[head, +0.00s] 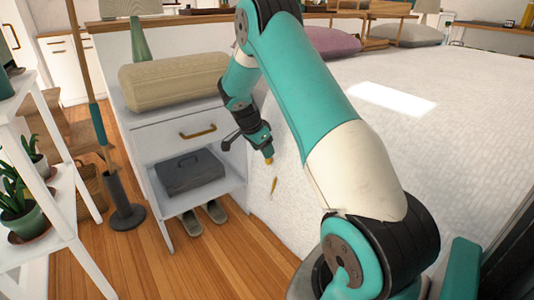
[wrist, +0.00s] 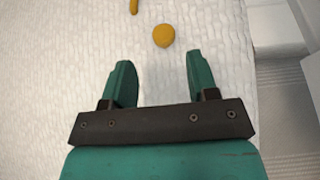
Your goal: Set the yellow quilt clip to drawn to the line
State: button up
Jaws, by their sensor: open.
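A small rounded yellow piece, which looks like the quilt clip (wrist: 164,36), lies against the white quilt just beyond my fingertips in the wrist view. In the head view the clip (head: 269,160) shows at the tip of my gripper (head: 264,148). A thin, longer yellow piece (head: 274,186) sits on the quilt's side below it; its end (wrist: 134,6) also shows at the top of the wrist view. I cannot tell whether it is the line or part of the clip. My gripper (wrist: 158,62) is open, its two green fingers apart with nothing between them.
A white nightstand (head: 160,140) with a beige cushion (head: 174,80) on top and a grey box (head: 190,172) on its shelf stands left of the bed. Slippers (head: 204,217) lie beneath it. A plant shelf (head: 50,240) is at far left.

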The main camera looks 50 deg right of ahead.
jog(key=p+v, duration=0.3)
jog(key=v, duration=0.8)
jog(key=shift+a+r, duration=0.25)
jog(key=shift+r, duration=0.05)
jog(key=shift+w+a, duration=0.1)
jog(key=s+a+r+n+t+y, duration=0.1)
jog(key=s+a+r+n+y, duration=0.2)
jog(key=a+n, duration=0.6)
jog(key=s+a+r+n+t+y, duration=0.1)
jog(key=s+a+r+n, duration=0.3)
jog(key=a, duration=0.9)
jog(key=s+a+r+n+g+y, duration=0.1)
jog(key=s+a+r+n+y, duration=0.15)
jog(key=s+a+n, duration=0.65)
jog(key=s+a+r+n+y, duration=0.25)
jog(key=s+a+n, duration=0.4)
jog(key=s, duration=0.45)
notch_tip(320, 180, up, 37)
jog(key=p, duration=3.8)
jog(key=shift+a+r+m+h, duration=0.2)
jog(key=shift+r+m+h, duration=0.05)
jog(key=shift+m+h, duration=0.1)
